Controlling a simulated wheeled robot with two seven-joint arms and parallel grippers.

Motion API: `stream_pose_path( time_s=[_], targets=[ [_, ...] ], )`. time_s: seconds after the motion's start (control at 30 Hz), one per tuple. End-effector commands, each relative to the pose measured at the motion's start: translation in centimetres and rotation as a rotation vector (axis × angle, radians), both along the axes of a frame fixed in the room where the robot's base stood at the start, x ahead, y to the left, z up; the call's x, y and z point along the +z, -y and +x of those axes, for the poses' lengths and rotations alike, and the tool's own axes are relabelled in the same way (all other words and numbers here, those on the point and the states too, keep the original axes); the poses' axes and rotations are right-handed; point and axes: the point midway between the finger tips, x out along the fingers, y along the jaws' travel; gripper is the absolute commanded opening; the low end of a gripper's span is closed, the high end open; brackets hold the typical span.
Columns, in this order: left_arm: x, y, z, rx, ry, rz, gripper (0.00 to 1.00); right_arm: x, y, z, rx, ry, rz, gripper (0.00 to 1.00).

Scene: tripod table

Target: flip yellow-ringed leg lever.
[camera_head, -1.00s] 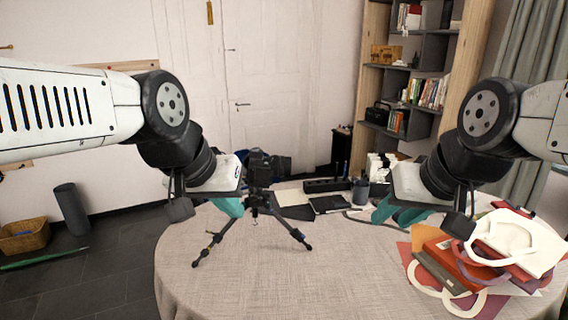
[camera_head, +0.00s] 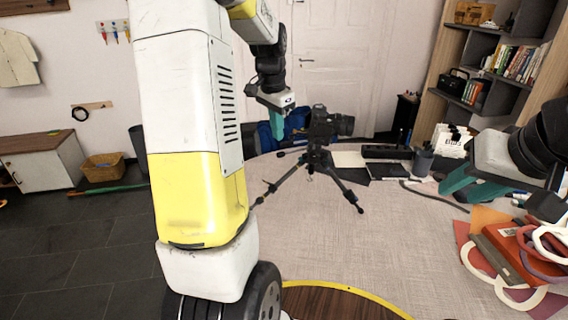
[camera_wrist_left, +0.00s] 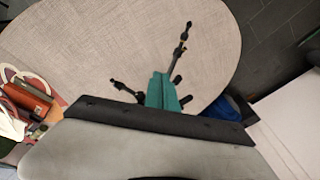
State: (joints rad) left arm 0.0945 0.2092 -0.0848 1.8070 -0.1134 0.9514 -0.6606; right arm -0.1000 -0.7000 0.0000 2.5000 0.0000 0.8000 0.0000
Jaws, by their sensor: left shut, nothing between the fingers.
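A black tripod (camera_head: 316,160) with a camera (camera_head: 330,123) on top stands on the round table, legs spread. One leg (camera_head: 280,184) points to the front left, with small lever-like parts along it. A yellow ring is too small to make out surely. The leg pointing up in the left wrist view (camera_wrist_left: 179,52) also carries small parts. My left gripper (camera_head: 278,138) is shut and empty, fingers down, just left of the camera. Its teal fingers (camera_wrist_left: 163,92) cover part of the tripod in the wrist view. My right gripper (camera_head: 470,188) is open and empty over the table's right side.
A pen cup (camera_head: 423,160), a black box (camera_head: 386,151) and dark flat items stand behind the tripod. A blue thing (camera_head: 268,136) is behind my left gripper. The table's front middle is clear.

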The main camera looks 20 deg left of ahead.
Motion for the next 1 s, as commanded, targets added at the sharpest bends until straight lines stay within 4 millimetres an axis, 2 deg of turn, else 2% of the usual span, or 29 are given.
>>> stream_pose_path(
  time_s=[0.03,0.2,0.4,0.53,0.87,1.0],
  targets=[
    [-1.7,-1.0,1.2,-0.023,-0.031,0.013,0.0,0.0,0.0,0.0,0.0,0.0,0.0,0.36],
    [-5.9,-3.8,3.9,-0.111,-0.103,0.046,0.0,0.0,0.0,0.0,0.0,0.0,0.0,0.36],
    [-8.9,-5.6,5.4,-0.172,-0.15,0.066,0.0,0.0,0.0,0.0,0.0,0.0,0.0,0.36],
    [-9.6,-6.0,5.7,-0.185,-0.16,0.069,0.0,0.0,0.0,0.0,0.0,0.0,0.0,0.36],
    [-9.7,-5.9,5.6,-0.186,-0.16,0.068,0.0,0.0,0.0,0.0,0.0,0.0,0.0,0.36],
    [-10.8,-5.9,5.6,-0.186,-0.163,0.068,0.0,0.0,0.0,0.0,0.0,0.0,0.0,0.36]
  ],
)
